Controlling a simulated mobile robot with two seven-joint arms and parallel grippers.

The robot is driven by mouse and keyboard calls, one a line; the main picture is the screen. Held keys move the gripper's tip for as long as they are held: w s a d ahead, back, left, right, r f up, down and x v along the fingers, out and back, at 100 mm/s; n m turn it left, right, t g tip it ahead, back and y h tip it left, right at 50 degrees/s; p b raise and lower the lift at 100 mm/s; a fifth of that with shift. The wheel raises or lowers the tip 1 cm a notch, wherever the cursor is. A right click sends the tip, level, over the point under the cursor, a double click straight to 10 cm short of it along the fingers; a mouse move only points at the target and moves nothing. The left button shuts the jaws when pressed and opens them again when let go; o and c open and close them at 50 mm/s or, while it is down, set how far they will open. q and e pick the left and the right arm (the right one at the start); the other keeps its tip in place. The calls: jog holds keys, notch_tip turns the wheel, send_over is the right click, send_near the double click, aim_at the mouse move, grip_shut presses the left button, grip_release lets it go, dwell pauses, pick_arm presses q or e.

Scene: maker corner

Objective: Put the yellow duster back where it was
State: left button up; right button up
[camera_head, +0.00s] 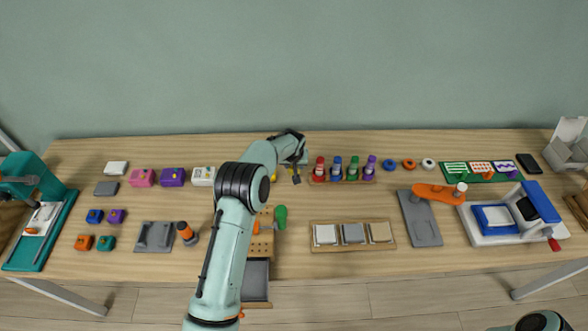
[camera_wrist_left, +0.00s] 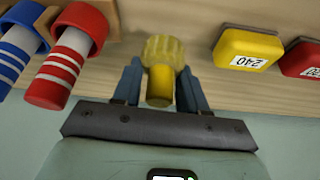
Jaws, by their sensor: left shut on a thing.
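The yellow duster (camera_wrist_left: 163,50) is between the two fingers of my left gripper (camera_wrist_left: 158,88) in the left wrist view. The fingers are shut on its short yellow handle, and its ribbed yellow head points away from the gripper. In the head view my left gripper (camera_head: 297,168) is at the back of the table, just left of the bottle rack, and a small bit of the duster (camera_head: 296,179) shows under it. I cannot tell whether the duster touches the table. My right gripper is not in view.
A wooden rack (camera_head: 344,179) with red, blue, green and purple bottles stands close to the right. A yellow block marked 240 (camera_wrist_left: 248,47) and a red block (camera_wrist_left: 302,60) lie on the other side. My left arm hides part of the table's middle.

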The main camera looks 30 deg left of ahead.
pick_arm(q)
jog(key=shift+f, duration=1.5)
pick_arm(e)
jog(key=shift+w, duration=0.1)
pick_arm(q)
jog(key=shift+f, duration=0.1)
jog(key=o, duration=0.9)
jog(key=shift+o, duration=0.2)
jog(key=b+v, duration=0.1)
jog(key=v, duration=1.1)
jog(key=shift+b, duration=0.35)
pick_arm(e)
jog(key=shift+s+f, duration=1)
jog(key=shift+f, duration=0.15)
pick_arm(q)
jog(key=shift+d, duration=0.1)
